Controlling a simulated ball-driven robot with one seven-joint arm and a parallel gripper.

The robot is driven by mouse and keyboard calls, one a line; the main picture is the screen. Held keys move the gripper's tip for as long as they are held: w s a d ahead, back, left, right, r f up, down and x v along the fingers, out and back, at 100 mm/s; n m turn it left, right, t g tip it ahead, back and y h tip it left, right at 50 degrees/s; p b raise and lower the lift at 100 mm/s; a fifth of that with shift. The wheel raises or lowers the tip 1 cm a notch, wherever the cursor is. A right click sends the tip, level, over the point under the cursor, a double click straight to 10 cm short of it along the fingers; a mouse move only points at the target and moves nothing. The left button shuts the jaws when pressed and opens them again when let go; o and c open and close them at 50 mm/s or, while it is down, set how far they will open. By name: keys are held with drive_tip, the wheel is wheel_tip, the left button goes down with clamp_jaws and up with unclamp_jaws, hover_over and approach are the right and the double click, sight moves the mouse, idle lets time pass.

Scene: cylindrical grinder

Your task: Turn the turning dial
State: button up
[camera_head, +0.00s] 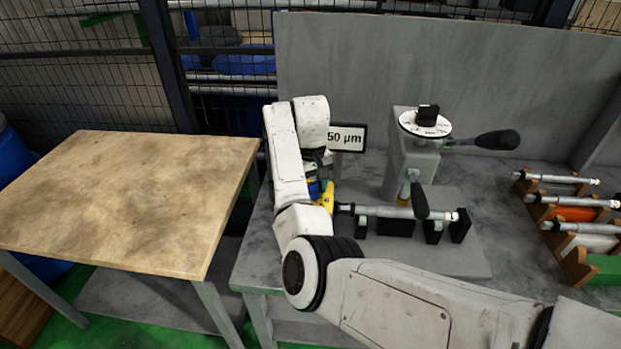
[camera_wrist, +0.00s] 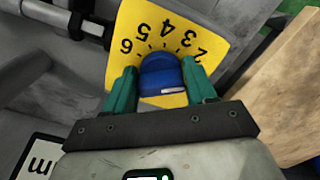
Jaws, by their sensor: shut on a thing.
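The turning dial is a blue knob (camera_wrist: 160,75) in front of a yellow plate (camera_wrist: 140,28) with black numbers, of which 2 to 6 show in the wrist view. My gripper (camera_wrist: 161,88) has green fingers, one on each side of the blue knob, and is shut on it. A pale mark shows on the knob's near side. In the head view my arm covers most of the dial; a bit of the yellow plate (camera_head: 327,198) shows beside my wrist, and the fingers are mostly hidden.
A "50 µm" sign (camera_head: 347,138) stands behind my wrist. The grinder (camera_head: 408,165), with a white disc on top and black handles, is to the right. Shafts on a wooden rack (camera_head: 570,262) lie further right. A wooden table (camera_head: 130,195) with a bare top is at left.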

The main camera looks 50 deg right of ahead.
drive_tip(key=shift+r+n+p, duration=0.1)
drive_tip(key=shift+n+p, duration=0.9)
drive_tip(key=shift+n, duration=0.1)
drive_tip(key=o, duration=1)
drive_tip(key=shift+c, duration=0.2)
wheel_tip(320, 180, up, 11)
drive_tip(key=shift+f+p, duration=0.2)
drive_tip(key=shift+p, duration=0.15)
